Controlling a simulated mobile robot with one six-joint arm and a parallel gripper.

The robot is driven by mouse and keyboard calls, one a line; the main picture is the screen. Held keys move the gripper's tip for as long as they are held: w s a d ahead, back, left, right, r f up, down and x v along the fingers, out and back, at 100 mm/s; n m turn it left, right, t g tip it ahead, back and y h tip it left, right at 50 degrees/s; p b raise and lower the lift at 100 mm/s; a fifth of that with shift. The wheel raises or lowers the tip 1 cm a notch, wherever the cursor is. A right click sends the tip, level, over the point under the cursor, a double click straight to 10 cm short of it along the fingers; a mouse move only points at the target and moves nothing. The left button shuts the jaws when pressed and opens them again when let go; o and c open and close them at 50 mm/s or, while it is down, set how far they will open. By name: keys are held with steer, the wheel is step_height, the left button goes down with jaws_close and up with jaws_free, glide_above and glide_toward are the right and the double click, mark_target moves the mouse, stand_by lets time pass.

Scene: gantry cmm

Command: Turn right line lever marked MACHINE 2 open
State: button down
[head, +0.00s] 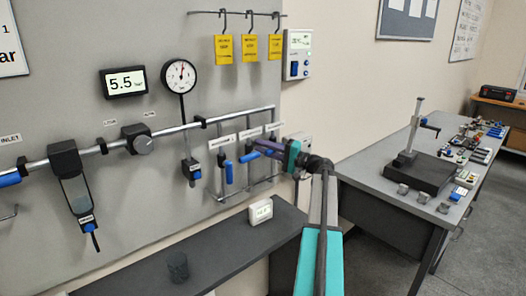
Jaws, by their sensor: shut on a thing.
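Three labelled branch valves hang under the silver pipe on the grey wall panel in the head view. Their white labels are too small to read. The left branch has a blue lever (229,173) that hangs straight down. The middle branch has a blue lever (248,157) that sticks out sideways, just left of my gripper's fingers. My gripper (264,148) reaches in from the right in front of the branches and is shut on a lever there. The fingers hide most of the gripped lever and the right branch's valve, so I cannot tell clearly which branch it belongs to.
A round gauge (180,76) and a 5.5 display (126,83) are on the panel. Yellow tags (249,48) hang above. A dark shelf (225,245) below carries a small white display (261,212) and a dark cup (177,266). A grey bench (370,175) stands right.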

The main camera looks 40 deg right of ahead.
steer(key=f+n+g+b, duration=0.1)
steer(key=n+b, duration=0.1)
steer(key=b, duration=0.1)
steer(key=d+f+n+g+b, duration=0.1)
steer(key=n+b, duration=0.1)
steer(key=b, duration=0.2)
steer(key=f+n+g+h+b, duration=0.1)
steer(key=n+b, duration=0.1)
steer(key=b, duration=0.2)
steer(key=shift+d+f+n, duration=0.15)
steer(key=shift+f+n, duration=0.2)
steer(key=shift+n, duration=0.05)
steer(key=shift+s, duration=0.1)
steer(key=c, duration=1.6)
jaws_free()
steer(key=shift+h, duration=0.3)
steer(key=shift+r+p, duration=0.2)
steer(key=shift+p, duration=0.2)
